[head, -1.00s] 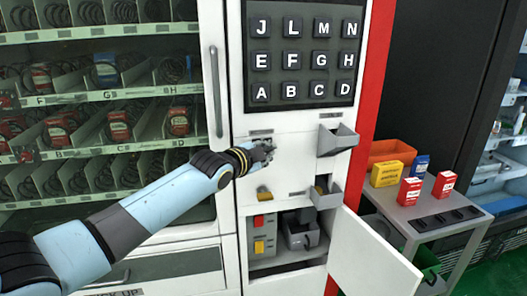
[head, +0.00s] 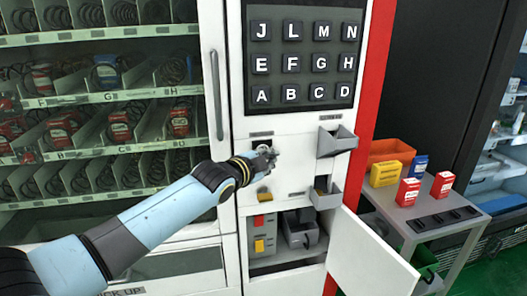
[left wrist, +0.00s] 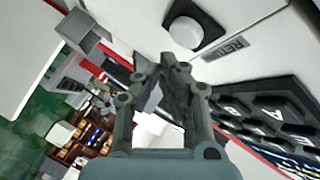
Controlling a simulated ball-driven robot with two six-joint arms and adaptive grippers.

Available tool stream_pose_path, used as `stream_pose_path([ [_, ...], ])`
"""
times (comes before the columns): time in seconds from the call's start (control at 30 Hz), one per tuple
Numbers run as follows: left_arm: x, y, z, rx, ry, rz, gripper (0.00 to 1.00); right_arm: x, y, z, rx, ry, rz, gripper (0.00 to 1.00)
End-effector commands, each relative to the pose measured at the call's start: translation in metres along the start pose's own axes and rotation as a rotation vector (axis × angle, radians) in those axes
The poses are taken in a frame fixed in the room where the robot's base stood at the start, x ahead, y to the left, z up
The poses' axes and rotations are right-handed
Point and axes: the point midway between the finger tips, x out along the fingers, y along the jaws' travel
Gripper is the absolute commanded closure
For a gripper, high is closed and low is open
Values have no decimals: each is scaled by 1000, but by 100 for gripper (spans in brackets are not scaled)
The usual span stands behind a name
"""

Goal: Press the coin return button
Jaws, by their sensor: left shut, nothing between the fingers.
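The round white coin return button (left wrist: 186,33) sits in a dark square surround on the white machine panel in the left wrist view. A label (left wrist: 229,48) lies beside it, partly legible. My left gripper (left wrist: 176,66) is shut and empty, with its fingertips just below the button in that picture; I cannot tell whether they touch the panel. In the head view my left gripper (head: 272,154) is at the white panel, below the letter keypad, and hides the button. My right gripper is not in view.
The letter keypad (head: 304,50) is above. Two grey trays, upper (head: 338,140) and lower (head: 326,196), stick out right of my gripper. An open white door (head: 370,255) swings out below. A side table (head: 425,205) holds small boxes.

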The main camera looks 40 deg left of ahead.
Motion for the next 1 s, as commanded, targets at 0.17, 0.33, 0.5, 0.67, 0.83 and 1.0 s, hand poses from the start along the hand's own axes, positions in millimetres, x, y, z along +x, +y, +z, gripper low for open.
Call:
stream_pose_path([
  [0.17,-14,7,-11,-2,1,1,100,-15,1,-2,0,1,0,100],
  [0.33,-25,17,-19,-2,1,1,100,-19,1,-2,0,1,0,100],
  [0.5,-30,21,-22,-2,1,0,100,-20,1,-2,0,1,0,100],
  [0.67,-30,21,-22,-1,1,0,100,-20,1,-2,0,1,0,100],
  [0.83,-30,21,-22,-1,1,0,100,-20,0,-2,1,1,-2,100],
  [1.0,-30,21,-22,-1,1,0,100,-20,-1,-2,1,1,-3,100],
])
